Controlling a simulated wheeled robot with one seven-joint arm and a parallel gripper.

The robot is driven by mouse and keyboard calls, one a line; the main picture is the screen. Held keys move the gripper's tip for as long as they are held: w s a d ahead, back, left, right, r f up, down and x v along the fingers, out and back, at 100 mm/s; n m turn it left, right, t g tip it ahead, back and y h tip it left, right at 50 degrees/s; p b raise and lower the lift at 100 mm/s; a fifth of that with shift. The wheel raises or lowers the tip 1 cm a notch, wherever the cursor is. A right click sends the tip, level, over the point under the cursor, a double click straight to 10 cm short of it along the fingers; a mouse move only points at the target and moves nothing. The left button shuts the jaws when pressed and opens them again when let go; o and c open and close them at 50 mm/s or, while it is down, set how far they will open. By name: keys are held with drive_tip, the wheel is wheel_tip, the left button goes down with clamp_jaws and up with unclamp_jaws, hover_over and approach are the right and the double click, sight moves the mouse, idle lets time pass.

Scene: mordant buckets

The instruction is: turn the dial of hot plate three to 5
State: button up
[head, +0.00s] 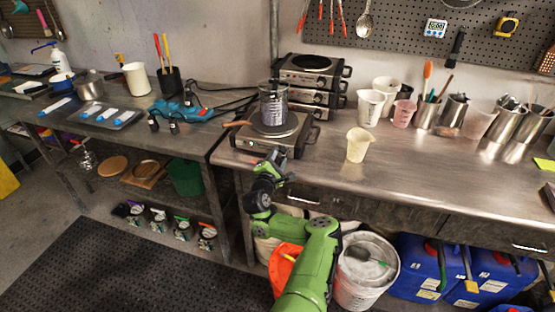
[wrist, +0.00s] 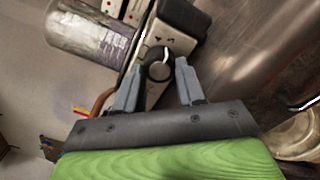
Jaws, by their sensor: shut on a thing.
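A metal hot plate (head: 300,141) with a dark round top stands near the left end of the steel bench. Its front panel shows in the wrist view (wrist: 178,37), with a dark round dial (wrist: 157,71) that has a pale curved mark near its upper edge. My gripper (wrist: 156,66) has its two grey fingers on either side of this dial and is shut on it. In the head view my gripper (head: 271,162) is at the front of the hot plate and hides the dial. I cannot read the dial's setting or the plate's number.
A grey cylindrical vessel (head: 274,105) stands on the hot plate, also visible in the wrist view (wrist: 90,30). More hot plates are stacked (head: 313,72) behind. A cream beaker (head: 358,145) stands to the right.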

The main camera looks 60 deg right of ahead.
drive_tip(key=shift+m, duration=0.5)
drive_tip(key=o, duration=0.8)
drive_tip(key=shift+c, duration=0.2)
